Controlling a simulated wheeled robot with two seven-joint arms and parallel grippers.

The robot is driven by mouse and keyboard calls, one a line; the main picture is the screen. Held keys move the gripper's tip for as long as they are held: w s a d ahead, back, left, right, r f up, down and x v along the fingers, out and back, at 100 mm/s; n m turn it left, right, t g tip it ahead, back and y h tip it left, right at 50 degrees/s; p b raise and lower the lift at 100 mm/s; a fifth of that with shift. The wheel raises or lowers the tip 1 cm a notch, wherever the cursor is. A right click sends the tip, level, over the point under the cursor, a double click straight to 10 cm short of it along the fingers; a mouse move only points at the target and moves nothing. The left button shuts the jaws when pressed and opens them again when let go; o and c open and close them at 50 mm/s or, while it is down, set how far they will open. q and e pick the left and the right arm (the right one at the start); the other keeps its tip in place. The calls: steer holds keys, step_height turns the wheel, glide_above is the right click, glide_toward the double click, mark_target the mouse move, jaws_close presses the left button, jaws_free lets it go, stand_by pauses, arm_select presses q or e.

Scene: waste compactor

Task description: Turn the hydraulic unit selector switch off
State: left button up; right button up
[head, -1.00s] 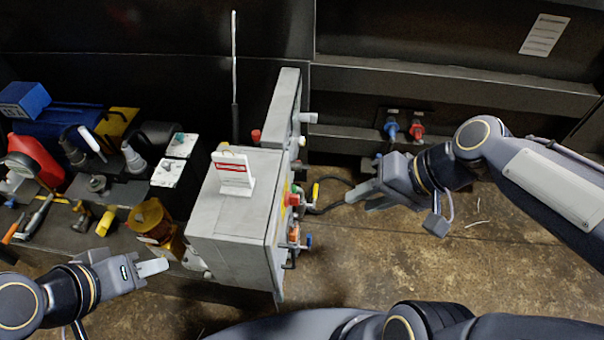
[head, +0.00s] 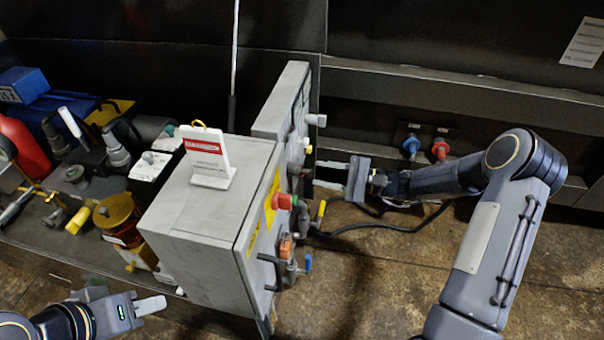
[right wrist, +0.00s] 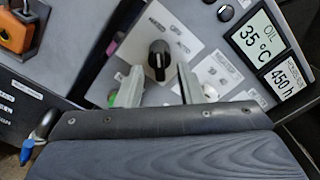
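In the right wrist view, a black selector knob (right wrist: 159,58) with a white mark sits on a white label plate of a grey panel. The mark points down in the picture. My right gripper (right wrist: 158,82) is open, one finger on either side just below the knob, with no clear contact. In the head view, my right gripper (head: 328,174) points left at the side of the grey control cabinet (head: 195,225). Which knob there is the selector is unclear. My left gripper (head: 148,305) is low at the left, apart from the cabinet; its opening is unclear.
The panel also carries a display (right wrist: 258,42) and an orange padlock-like part (right wrist: 15,35). A red button (head: 283,201) and small valves project from the cabinet's right side. Black cables lie below my right gripper. The bench at left is cluttered; the floor at right is open.

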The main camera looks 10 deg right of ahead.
mark_target(302, 168)
steer(key=x, duration=0.6)
steer(key=shift+a+b, duration=0.15)
steer(key=shift+b, duration=0.2)
steer(key=shift+c, duration=0.3)
steer(key=c, duration=0.5)
steer(key=shift+c, duration=0.2)
